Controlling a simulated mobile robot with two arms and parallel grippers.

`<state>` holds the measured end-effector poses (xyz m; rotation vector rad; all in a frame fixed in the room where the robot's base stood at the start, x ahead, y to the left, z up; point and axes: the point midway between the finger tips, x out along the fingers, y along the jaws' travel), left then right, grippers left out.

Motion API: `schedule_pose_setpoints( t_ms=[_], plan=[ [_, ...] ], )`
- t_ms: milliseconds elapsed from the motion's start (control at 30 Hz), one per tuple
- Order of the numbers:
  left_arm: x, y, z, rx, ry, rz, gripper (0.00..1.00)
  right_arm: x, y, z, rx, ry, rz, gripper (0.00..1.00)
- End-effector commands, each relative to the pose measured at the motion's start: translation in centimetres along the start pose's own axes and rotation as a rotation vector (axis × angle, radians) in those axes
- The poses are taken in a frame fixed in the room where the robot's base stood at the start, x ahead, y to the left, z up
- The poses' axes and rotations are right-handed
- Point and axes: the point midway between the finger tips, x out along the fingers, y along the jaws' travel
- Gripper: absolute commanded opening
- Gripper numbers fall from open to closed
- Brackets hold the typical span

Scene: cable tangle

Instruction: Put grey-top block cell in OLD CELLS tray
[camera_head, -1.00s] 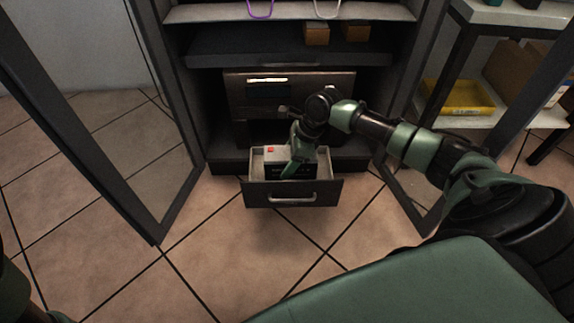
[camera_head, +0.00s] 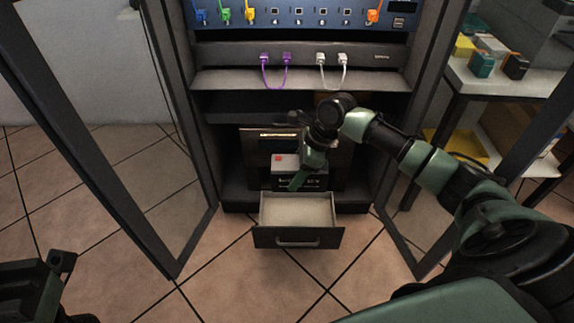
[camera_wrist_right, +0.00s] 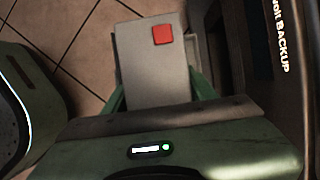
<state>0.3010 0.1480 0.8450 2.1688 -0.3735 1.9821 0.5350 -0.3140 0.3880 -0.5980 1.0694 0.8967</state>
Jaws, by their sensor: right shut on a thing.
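The grey-top block cell (camera_head: 291,162) has a pale grey top with a red square at one corner and a dark side with lettering. My right gripper (camera_head: 297,182) is shut on it and holds it above and behind the open drawer (camera_head: 262,212). In the right wrist view the cell's grey top (camera_wrist_right: 155,75) shows between the green fingers. The drawer looks empty. My left gripper (camera_head: 45,290) is partly in view at the lower left, and its jaws are unclear. A yellow tray (camera_head: 470,146) stands on the right-hand rack, partly hidden by my right arm; I cannot read a label.
Glass cabinet doors stand open at left (camera_head: 105,140) and right (camera_head: 480,135). A shelf (camera_head: 300,80) with purple and white cables sits above the cell. Small boxes (camera_head: 482,63) stand on the rack's top.

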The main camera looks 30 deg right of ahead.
Motion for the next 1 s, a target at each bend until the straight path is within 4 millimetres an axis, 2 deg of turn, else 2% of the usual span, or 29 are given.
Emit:
schedule_pose_setpoints(
  t_ms=[33, 267, 467, 567, 800, 1000],
  plan=[
    [0.1, 0.0, 0.0, -0.001, -0.007, -0.002, 0.17, -0.7, -0.2, 0.4, -0.002, -0.006, -0.006, 0.00],
    [-0.2, 0.0, 0.0, -0.002, -0.013, -0.005, 0.17, -1.0, -0.1, 0.7, -0.012, -0.006, -0.001, 0.00],
    [-0.2, 0.0, 0.0, -0.003, -0.021, -0.008, 0.17, -1.5, 1.2, 3.0, -0.162, -0.009, 0.059, 0.00],
    [-0.3, -0.1, 0.0, -0.004, -0.029, -0.011, 0.17, -2.2, 2.5, 5.0, -0.319, -0.010, 0.122, 0.00],
    [-0.7, -0.1, -0.2, -0.007, -0.056, -0.022, 0.17, -5.2, 6.8, 10.0, -0.841, -0.005, 0.336, 0.00],
    [-1.0, -0.1, -0.3, -0.011, -0.079, -0.032, 0.17, -8.8, 9.9, 12.5, -1.302, 0.000, 0.529, 0.00]
  ],
)
